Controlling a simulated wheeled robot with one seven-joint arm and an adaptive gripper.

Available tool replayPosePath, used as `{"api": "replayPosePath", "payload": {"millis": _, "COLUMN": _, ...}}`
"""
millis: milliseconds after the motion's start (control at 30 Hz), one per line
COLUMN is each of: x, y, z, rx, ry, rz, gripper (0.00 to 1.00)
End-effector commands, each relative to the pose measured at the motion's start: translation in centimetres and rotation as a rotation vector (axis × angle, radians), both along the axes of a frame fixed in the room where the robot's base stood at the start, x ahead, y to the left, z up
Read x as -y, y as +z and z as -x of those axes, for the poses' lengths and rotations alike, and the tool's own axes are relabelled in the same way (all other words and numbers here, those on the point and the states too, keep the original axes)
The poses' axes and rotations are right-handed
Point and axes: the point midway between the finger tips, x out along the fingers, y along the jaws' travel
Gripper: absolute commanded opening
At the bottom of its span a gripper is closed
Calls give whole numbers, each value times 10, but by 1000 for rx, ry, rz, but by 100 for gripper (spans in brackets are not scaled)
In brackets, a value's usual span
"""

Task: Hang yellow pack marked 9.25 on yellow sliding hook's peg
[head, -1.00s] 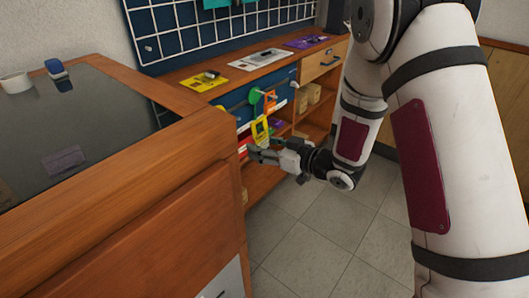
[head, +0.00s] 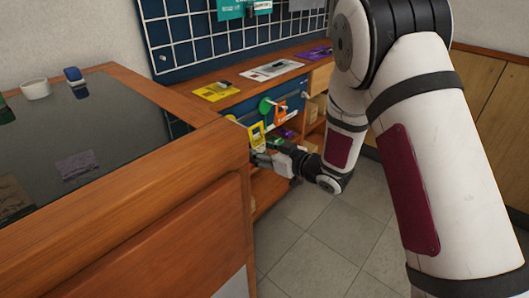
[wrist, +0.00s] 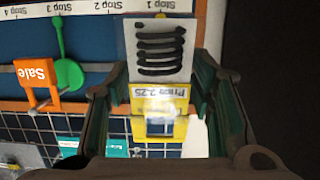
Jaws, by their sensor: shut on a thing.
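A yellow pack (head: 256,135) stands up from my gripper (head: 261,157) in the head view. In the wrist view the yellow pack (wrist: 174,128) sits between the two fingers, with an upside-down price label that I cannot read surely. A pale panel with black bars (wrist: 157,48) shows beyond it. My gripper is shut on the pack, held in front of the drawer unit. A small yellow bit (head: 231,118) peeks over the near counter's edge; I cannot tell whether it is the yellow sliding hook. The hook's peg is not clearly visible.
A rail strip (wrist: 90,8) carries stop labels. A green round-ended piece (head: 265,106) and an orange Sale tag (wrist: 39,84) are beside the pack. The near wooden counter (head: 190,160) stands close left of my gripper. Floor (head: 310,225) is clear.

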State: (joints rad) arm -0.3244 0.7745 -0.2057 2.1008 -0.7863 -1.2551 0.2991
Motion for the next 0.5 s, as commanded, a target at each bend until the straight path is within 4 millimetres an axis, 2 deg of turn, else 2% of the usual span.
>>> {"api": "replayPosePath", "payload": {"millis": 500, "x": -23, "y": -2, "z": -17, "rx": 0, "ry": 1, "rz": 0, "gripper": 21}}
